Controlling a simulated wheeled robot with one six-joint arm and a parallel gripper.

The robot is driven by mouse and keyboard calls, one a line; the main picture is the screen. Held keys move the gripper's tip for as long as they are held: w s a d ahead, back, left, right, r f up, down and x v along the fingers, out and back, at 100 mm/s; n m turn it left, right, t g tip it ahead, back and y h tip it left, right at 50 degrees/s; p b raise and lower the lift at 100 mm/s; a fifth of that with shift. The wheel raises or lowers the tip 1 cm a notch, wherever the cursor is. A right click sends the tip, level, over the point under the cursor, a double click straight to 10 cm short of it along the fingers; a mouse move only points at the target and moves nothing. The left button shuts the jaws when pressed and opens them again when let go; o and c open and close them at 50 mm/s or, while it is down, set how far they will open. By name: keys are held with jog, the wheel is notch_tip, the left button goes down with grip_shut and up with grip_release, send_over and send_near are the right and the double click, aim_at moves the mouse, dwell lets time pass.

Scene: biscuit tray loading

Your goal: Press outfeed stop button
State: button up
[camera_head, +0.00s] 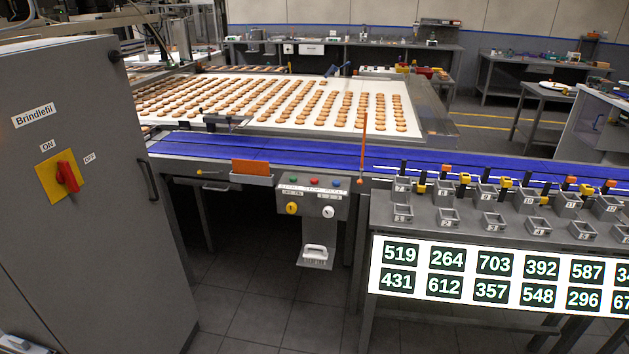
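A grey control box (311,200) hangs at the front edge of the conveyor, near the middle of the view. Along its top sit a green button (292,180), a red button (314,181) and a blue button (337,183). A label strip below them appears to read start, stop and reset, but the print is small. A yellow round control (291,208) and a white round control (328,212) sit lower on the box. My gripper is not in view.
A grey cabinet (85,200) with a red-and-yellow switch (65,176) stands at left. A blue conveyor belt (250,151) runs behind the box, with a biscuit-covered white belt (414,112) beyond. A numbered bench (375,212) stands right. Dark tiled floor (260,315) in front looks clear.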

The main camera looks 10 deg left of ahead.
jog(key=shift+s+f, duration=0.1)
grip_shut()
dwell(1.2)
